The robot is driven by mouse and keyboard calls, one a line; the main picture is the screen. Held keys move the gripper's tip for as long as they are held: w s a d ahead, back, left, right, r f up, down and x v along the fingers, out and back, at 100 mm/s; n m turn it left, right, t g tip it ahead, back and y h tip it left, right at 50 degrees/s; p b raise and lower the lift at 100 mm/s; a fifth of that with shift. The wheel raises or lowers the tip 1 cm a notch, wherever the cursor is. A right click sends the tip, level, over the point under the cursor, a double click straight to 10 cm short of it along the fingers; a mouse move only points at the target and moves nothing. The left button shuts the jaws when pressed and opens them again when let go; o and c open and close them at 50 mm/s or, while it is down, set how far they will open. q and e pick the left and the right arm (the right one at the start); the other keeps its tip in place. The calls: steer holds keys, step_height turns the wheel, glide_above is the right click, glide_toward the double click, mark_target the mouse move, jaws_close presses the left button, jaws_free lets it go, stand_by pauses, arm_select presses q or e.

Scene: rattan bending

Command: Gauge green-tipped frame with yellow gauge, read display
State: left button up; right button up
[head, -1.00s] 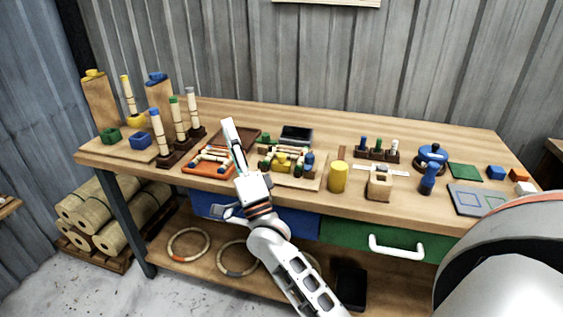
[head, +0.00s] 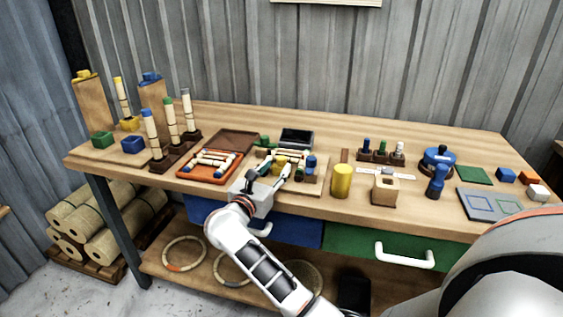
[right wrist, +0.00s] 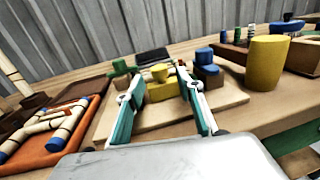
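The yellow gauge (head: 280,162) sits on a light wooden board (head: 312,187). It also shows in the right wrist view (right wrist: 160,90), with a small round yellow top. A pale frame (head: 292,154) stands on the board beside the gauge, partly hidden; a green piece (head: 264,142) is at its back left. My right gripper (head: 275,173) is open at the board's front edge. In the right wrist view its fingers (right wrist: 160,95) lie on either side of the gauge; I cannot tell whether they touch it. A dark display (head: 296,138) stands behind the board, its reading illegible. My left gripper is out of view.
An orange tray (head: 183,175) with a blue-tipped frame lies left of the board. A yellow cylinder (head: 342,181) and a wooden block (head: 385,190) stand to the right. Upright rattan pieces on dark stands (head: 169,160) are at the left.

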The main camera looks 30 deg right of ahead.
mark_target(280, 163)
steer(key=x, duration=0.5)
steer(key=shift+s, duration=0.1)
jaws_close()
